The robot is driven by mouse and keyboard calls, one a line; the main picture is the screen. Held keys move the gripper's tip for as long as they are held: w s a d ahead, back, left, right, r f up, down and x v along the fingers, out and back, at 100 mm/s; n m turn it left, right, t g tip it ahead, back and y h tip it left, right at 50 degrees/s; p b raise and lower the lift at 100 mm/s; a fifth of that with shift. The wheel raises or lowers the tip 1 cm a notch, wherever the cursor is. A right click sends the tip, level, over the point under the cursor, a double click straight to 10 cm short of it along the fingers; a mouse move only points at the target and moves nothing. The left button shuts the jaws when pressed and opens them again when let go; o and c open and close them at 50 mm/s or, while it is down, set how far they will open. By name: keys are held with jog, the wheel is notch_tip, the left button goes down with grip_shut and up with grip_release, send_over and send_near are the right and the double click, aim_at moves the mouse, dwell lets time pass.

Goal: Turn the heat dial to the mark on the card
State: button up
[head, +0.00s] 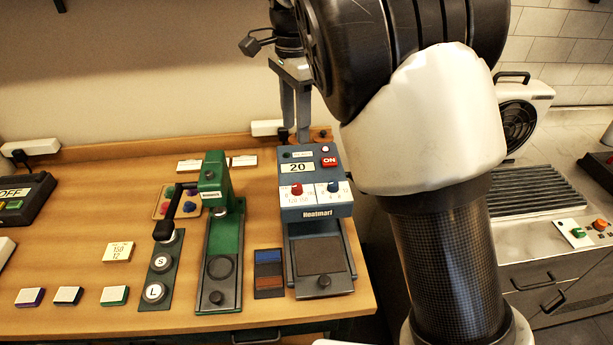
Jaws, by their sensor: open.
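The blue heat press (317,212) stands on the table right of centre in the head view. Its front panel has a red dial (297,190) on a white scale at the left and a blue dial (333,187) at the right. The red dial's pointer is too small to read. A cream card (118,252) reading 150 and 12 lies on the table to the left. My gripper (296,138) points down behind and above the press, with its two grey fingers apart and nothing seen between them. It appears clear of both dials.
A display (296,168) reads 20, beside a red ON button (329,161). Several small blocks lie front left.

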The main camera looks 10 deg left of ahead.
aim_at(297, 186)
notch_tip(297, 186, down, 17)
jog(key=shift+r, duration=0.15)
jog(key=shift+c, duration=0.2)
grip_shut()
